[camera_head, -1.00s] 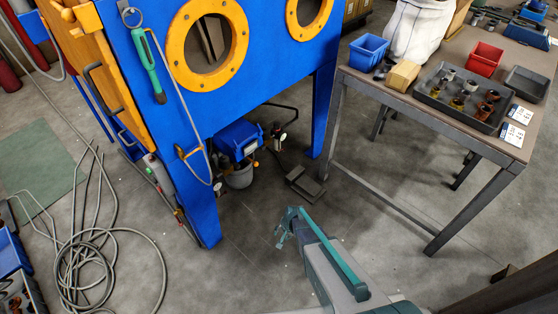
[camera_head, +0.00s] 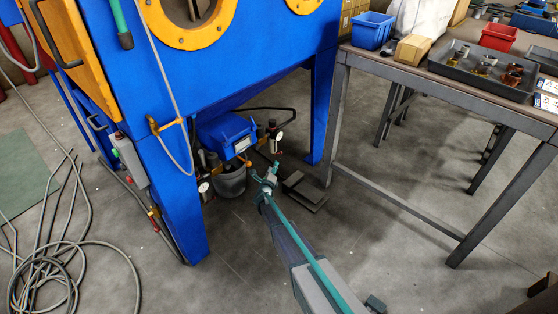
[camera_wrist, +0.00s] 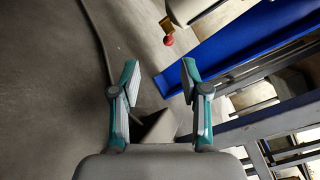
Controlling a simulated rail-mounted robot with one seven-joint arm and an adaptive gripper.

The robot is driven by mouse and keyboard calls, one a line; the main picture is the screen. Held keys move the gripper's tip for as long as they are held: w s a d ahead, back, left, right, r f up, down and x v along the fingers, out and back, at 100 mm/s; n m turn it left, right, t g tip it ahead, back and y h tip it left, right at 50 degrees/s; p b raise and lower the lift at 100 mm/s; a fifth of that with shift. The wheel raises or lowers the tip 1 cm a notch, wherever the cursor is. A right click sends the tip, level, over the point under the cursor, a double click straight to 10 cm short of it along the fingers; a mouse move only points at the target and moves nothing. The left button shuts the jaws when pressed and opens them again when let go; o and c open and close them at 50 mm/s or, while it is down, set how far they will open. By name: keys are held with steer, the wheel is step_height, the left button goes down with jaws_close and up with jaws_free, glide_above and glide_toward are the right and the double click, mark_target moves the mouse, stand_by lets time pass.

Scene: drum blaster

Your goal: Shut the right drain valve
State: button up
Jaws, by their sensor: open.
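Under the blue cabinet, a right-hand unit with a round gauge (camera_head: 279,136) stands beside the blue box, and a left-hand one with a gauge (camera_head: 203,188) stands lower left. The right drain valve itself is too small to make out in the head view. In the wrist view, a brass fitting with a red knob (camera_wrist: 168,38) sits under a pale body at the top, beyond the fingertips; I cannot tell which valve it is. My gripper (camera_head: 268,177) is open and empty, in front of the right-hand unit. Its spread fingers (camera_wrist: 159,75) also show in the wrist view, apart from the knob.
The blue cabinet leg (camera_head: 322,110) stands right of the units. A grey bucket (camera_head: 230,182) hangs under the blue box (camera_head: 225,135). A dark foot pedal (camera_head: 305,190) lies on the floor. A workbench (camera_head: 440,88) stands right. Coiled hose (camera_head: 45,275) lies left.

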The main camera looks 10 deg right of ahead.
steer(key=shift+m+h, duration=0.5)
steer(key=shift+m, duration=0.2)
steer(key=b+x, duration=0.1)
steer(key=x, duration=0.4)
steer(key=b+x, duration=0.2)
steer(key=x, duration=0.4)
steer(key=shift+w+d+r, duration=0.1)
steer(key=shift+d+r, duration=0.15)
jaws_close()
